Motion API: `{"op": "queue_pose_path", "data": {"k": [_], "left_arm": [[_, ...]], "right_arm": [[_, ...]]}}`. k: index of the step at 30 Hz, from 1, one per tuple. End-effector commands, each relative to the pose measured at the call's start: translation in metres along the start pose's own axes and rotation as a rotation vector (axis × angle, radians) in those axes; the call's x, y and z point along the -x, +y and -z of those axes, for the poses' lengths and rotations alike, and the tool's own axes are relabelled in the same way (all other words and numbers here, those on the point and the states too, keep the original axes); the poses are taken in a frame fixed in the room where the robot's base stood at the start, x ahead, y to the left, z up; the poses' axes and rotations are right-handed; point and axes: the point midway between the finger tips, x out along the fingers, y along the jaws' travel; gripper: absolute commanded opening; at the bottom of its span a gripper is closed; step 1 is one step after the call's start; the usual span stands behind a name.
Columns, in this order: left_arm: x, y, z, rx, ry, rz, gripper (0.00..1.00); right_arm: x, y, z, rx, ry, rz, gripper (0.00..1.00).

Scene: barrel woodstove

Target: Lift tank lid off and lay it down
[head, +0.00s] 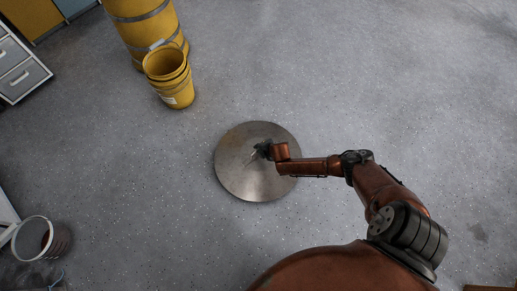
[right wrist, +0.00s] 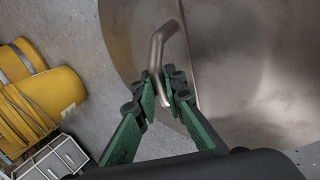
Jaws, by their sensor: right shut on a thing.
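The tank lid (head: 240,178) is a round, dull grey metal disc in the middle of the head view. In the right wrist view the lid (right wrist: 250,65) fills the upper right, with a thin straight line across it. Its bent metal bar handle (right wrist: 158,55) rises between my fingers. My right gripper (head: 264,150) is over the lid near its centre; in the right wrist view the green fingers (right wrist: 162,98) are shut on the handle. I cannot tell how high the lid is above the floor, and anything beneath it is hidden. My left gripper is out of view.
A yellow bucket (head: 168,75) and a banded yellow barrel (head: 143,25) stand beyond the lid, upper left. A grey drawer cabinet (head: 20,72) is at the left edge. A white bucket (head: 33,238) is at lower left. Speckled grey floor (head: 390,80) to the right is clear.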

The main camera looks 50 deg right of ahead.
Motion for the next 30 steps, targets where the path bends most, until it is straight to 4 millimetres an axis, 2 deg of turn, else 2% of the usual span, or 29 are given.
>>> {"op": "queue_pose_path", "data": {"k": [1, 30], "left_arm": [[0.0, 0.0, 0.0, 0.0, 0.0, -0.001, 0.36], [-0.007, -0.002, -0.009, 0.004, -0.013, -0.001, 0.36]], "right_arm": [[0.0, 0.005, 0.001, 0.0, 0.002, -0.007, 0.0], [-0.012, -0.004, 0.001, 0.0, 0.002, -0.007, 0.0]]}}
